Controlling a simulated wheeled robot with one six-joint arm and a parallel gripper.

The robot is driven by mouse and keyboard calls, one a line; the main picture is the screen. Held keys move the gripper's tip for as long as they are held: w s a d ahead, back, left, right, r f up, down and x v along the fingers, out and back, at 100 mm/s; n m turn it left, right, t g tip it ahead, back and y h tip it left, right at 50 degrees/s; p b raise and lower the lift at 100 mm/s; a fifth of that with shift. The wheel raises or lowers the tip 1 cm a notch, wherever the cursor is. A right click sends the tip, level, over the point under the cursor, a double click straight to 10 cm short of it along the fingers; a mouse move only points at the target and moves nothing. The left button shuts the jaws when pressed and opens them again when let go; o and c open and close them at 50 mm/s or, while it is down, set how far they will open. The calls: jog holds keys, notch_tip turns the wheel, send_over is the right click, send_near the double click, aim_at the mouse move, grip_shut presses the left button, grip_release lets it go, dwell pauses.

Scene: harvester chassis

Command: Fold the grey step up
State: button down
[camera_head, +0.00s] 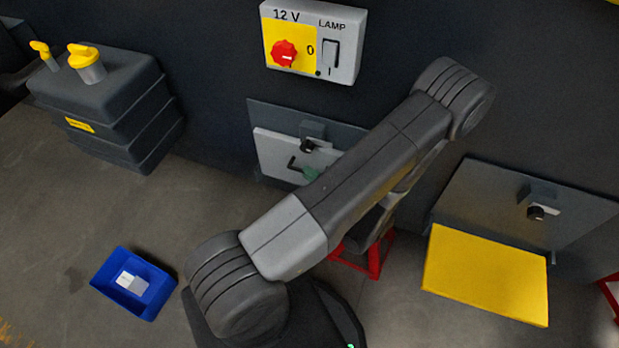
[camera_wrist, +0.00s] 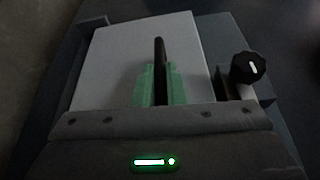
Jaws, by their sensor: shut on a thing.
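The light grey step (camera_head: 272,152) stands close to upright against its dark mounting plate (camera_head: 262,113), left of my arm in the head view. My arm hides its right part. In the wrist view the step (camera_wrist: 120,55) fills the middle, with a black bar handle (camera_wrist: 160,53) on its face. My gripper (camera_wrist: 160,85) has green fingers, shut on the handle from both sides; its green tips (camera_head: 311,174) also show in the head view. A black knob (camera_wrist: 248,66) with a white mark sits on a bracket beside the step's right edge.
A yellow step (camera_head: 485,275) sticks out at the right below its own knob (camera_head: 536,212). A 12 V lamp switch box (camera_head: 313,42) is above. A dark tank (camera_head: 105,100) and a blue tray (camera_head: 133,284) are at the left. A red frame (camera_head: 372,262) shows behind my arm.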

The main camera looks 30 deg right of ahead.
jog(key=shift+w+d+r, duration=0.15)
jog(key=shift+d+r, duration=0.1)
jog(key=shift+d, duration=0.05)
jog(key=c, duration=1.5)
grip_release()
jog(key=shift+f, duration=0.1)
jog(key=v, duration=1.3)
jog(key=shift+s, duration=0.35)
jog(key=shift+w, duration=0.15)
jog(key=x, duration=1.3)
jog(key=shift+w+a, duration=0.1)
jog(key=shift+w, duration=0.1)
